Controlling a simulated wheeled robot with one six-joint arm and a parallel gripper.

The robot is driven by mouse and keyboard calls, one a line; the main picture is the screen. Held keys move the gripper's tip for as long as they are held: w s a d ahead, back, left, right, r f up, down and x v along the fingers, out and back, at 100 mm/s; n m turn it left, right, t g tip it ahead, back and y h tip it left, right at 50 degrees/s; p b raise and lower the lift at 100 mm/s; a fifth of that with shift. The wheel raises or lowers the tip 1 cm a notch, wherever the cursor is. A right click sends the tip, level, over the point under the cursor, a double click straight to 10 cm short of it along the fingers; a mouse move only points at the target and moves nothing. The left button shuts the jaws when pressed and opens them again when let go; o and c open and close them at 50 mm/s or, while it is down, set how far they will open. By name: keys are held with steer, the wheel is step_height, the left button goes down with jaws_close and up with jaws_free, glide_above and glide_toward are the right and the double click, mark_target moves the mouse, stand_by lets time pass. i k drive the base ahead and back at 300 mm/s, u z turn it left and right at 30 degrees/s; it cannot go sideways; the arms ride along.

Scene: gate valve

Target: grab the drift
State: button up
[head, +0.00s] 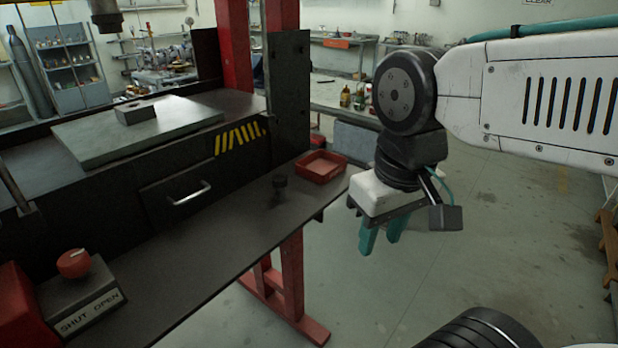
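A small dark upright piece (280,186) with a wider top stands on the dark front shelf (215,237), left of the red tray. It looks like the drift, but it is small and dark against the shelf. My gripper (382,241) hangs at the right, past the shelf's right end, with its teal fingers pointing down. The fingers are apart, with nothing seen between them. The gripper is well to the right of the dark piece and not touching it.
A red tray (321,167) sits at the shelf's right end, beside a dark upright plate (289,92). A drawer with a handle (189,193) is behind the shelf. A red knob (73,263) on a SHUT/OPEN box stands front left. The shelf's middle is clear.

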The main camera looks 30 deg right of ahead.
mark_target(279, 180)
steer(key=z, duration=2.45)
steer(key=k, duration=0.9)
steer(key=u, duration=1.05)
steer(key=i, duration=0.5)
steer(key=z, duration=0.1)
